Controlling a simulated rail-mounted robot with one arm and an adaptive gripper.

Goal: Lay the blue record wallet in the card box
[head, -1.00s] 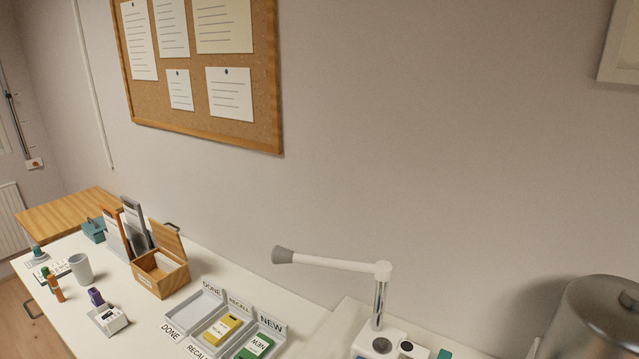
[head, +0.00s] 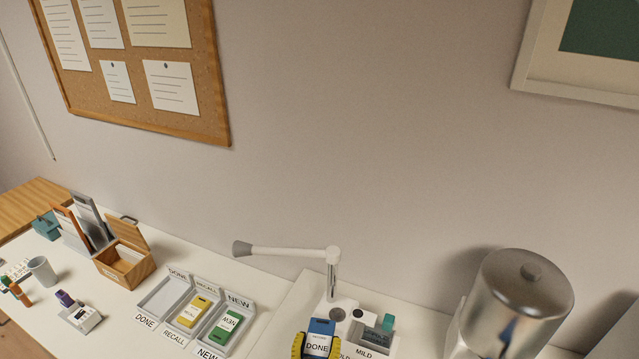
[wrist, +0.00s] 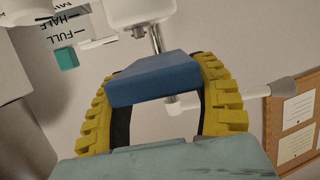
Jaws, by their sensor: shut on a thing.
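The blue record wallet (head: 322,326), with a white DONE label, is at the bottom of the head view. My gripper (head: 316,345) has its yellow ribbed fingers shut on the wallet's two sides. In the wrist view the blue wallet (wrist: 158,80) spans between the yellow fingers (wrist: 160,85). The card box (head: 138,269) is a wooden box with its lid raised, at the left on the white counter. White cards show inside it. My gripper is well to the right of the box, apart from it.
A tray with DONE, RECALL and NEW bays stands between; the DONE bay (head: 165,298) is empty, with a yellow wallet (head: 193,311) and green wallet (head: 226,326) beside it. A white swing arm (head: 290,251) and steel drum (head: 515,300) stand behind and right. File holders (head: 85,228) stand left of the box.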

